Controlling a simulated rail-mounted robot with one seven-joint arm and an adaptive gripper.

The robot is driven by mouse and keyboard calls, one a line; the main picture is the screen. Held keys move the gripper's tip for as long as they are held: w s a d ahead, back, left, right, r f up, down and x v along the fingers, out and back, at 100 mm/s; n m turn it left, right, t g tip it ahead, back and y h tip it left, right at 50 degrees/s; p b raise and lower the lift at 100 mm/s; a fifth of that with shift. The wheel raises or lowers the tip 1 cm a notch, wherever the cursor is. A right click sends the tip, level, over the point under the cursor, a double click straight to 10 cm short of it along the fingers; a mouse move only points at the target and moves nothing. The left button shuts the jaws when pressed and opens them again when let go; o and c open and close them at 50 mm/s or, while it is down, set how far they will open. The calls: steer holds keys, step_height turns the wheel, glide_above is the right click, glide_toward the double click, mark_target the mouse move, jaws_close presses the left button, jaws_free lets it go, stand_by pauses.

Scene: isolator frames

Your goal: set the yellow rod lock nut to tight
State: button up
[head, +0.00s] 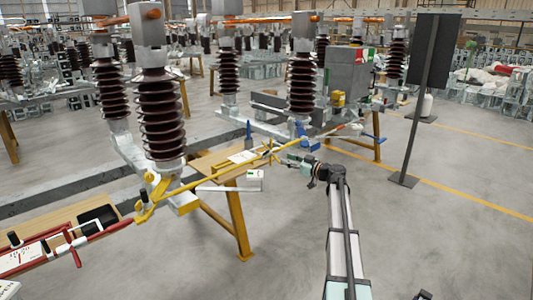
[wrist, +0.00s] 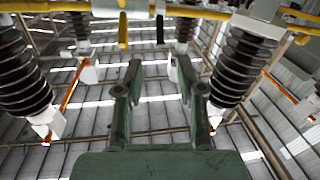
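In the wrist view the yellow rod (wrist: 60,6) crosses the top edge, beyond my fingertips. The lock nut is too small to tell apart from the other yellow fittings. A short yellow upright piece (wrist: 122,32) and a dark one (wrist: 160,28) show beside the rod. My gripper (wrist: 157,72) is open, with nothing between its fingers.
Tall brown insulators (head: 160,115) stand on grey beams along the rod. A wooden shelf (head: 213,163) on orange legs lies behind the rod. A bench with a tray (head: 75,218) and red bars is at lower left. A dark panel on a post (head: 420,75) stands right.

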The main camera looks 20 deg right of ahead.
mark_target(267, 152)
steer(key=p+x, duration=0.1)
steer(key=x, duration=1.1)
steer(key=shift+a, duration=0.1)
jaws_close()
